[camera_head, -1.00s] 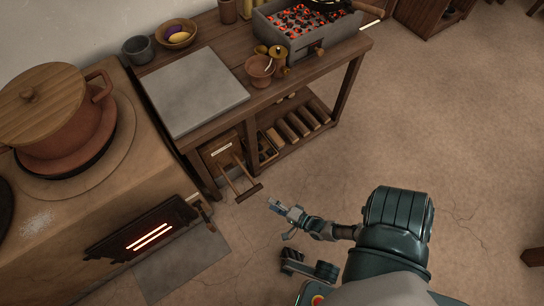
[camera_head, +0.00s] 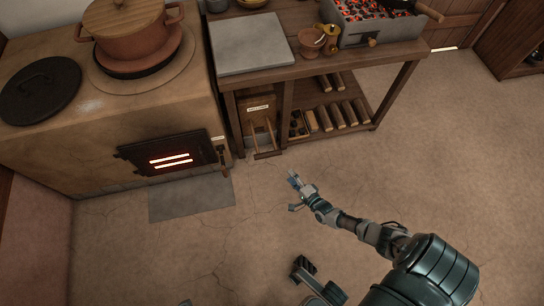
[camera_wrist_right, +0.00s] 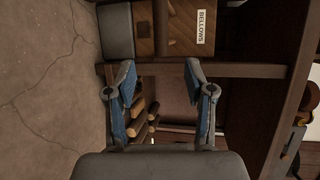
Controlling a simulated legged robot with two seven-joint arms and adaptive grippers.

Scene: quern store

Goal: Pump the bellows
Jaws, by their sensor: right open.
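The bellows (camera_head: 258,112) is a wooden box with a pale label, low under the left end of the workbench. Two wooden rods come out of its front to a crossbar handle (camera_head: 267,155) near the floor. In the right wrist view the labelled bellows box (camera_wrist_right: 185,32) is at the top, beyond the fingers; I cannot make out the handle there. My right gripper (camera_head: 294,184) is in front of and to the right of the handle, apart from it. In the wrist view its fingers (camera_wrist_right: 160,88) are spread with nothing between them.
A stove (camera_head: 95,150) with a glowing firebox door (camera_head: 170,155) stands left of the bellows. The workbench (camera_head: 300,71) bears a grey slab (camera_head: 250,42) and a coal brazier (camera_head: 380,33). Logs (camera_head: 340,116) lie on its lower shelf. The floor in front is clear.

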